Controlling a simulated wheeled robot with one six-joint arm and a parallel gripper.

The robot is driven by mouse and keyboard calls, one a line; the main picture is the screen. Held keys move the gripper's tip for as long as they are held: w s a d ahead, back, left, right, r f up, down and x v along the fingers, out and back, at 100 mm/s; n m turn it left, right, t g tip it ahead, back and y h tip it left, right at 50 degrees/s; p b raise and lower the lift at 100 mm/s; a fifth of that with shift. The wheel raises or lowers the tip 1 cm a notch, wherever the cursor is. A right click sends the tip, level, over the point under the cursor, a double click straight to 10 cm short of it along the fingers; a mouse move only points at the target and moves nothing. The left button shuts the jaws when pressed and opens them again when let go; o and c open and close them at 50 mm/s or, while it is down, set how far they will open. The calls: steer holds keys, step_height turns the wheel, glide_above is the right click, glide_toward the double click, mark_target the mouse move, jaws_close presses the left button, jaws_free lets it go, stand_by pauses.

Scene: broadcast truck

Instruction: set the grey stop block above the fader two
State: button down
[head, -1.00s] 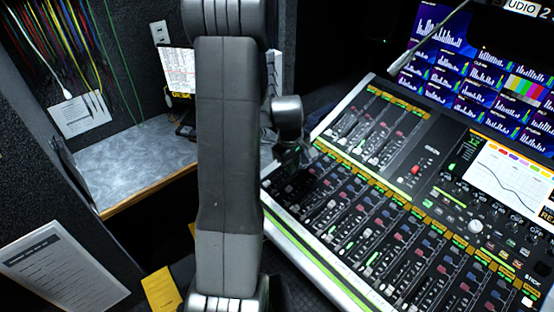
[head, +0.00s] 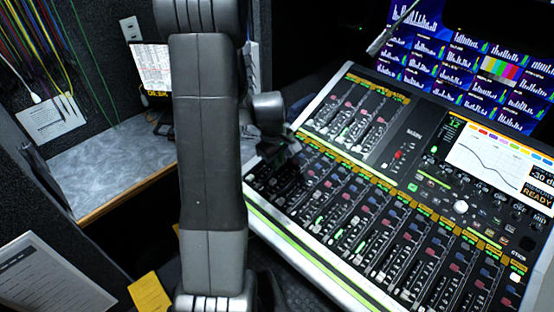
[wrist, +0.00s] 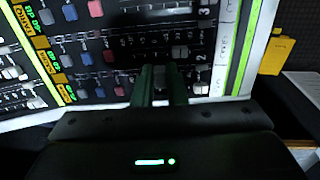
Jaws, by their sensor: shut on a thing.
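My gripper (head: 280,152) hangs over the left end of the mixing console's fader bank in the head view, partly hidden behind my arm. In the wrist view its two dark green fingers (wrist: 162,84) point at the fader strips. They are shut on a small dark grey piece (wrist: 161,78), apparently the grey stop block, mostly hidden between them. A grey fader cap (wrist: 180,52), beside a small mark that looks like 2, sits just past the fingertips. Whether the block touches the panel I cannot tell.
The console (head: 300,248) has many fader caps and a bright green edge strip. A grey side desk (head: 110,160) stands left, with a yellow card (head: 150,293) below. A bent microphone arm (head: 392,28) and screens (head: 470,60) stand behind the console.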

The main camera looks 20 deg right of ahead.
mark_target(280, 180)
steer(key=shift+w+d+f+b, duration=0.1)
steer(key=shift+d+f+b, duration=0.1)
steer(key=shift+f+b, duration=1.1)
steer(key=shift+d+f+b, duration=0.1)
steer(key=shift+f+b, duration=0.45)
steer(key=shift+f, duration=0.6)
stand_by(1.1)
steer(key=shift+r+p, duration=0.35)
steer(key=shift+r, duration=0.25)
steer(key=shift+w+d+f+b, duration=0.1)
steer(key=shift+d+f+b, duration=0.05)
steer(key=shift+f+b, duration=1.35)
stand_by(1.4)
steer(key=c, duration=1.4)
jaws_free()
steer(key=shift+r, duration=0.1)
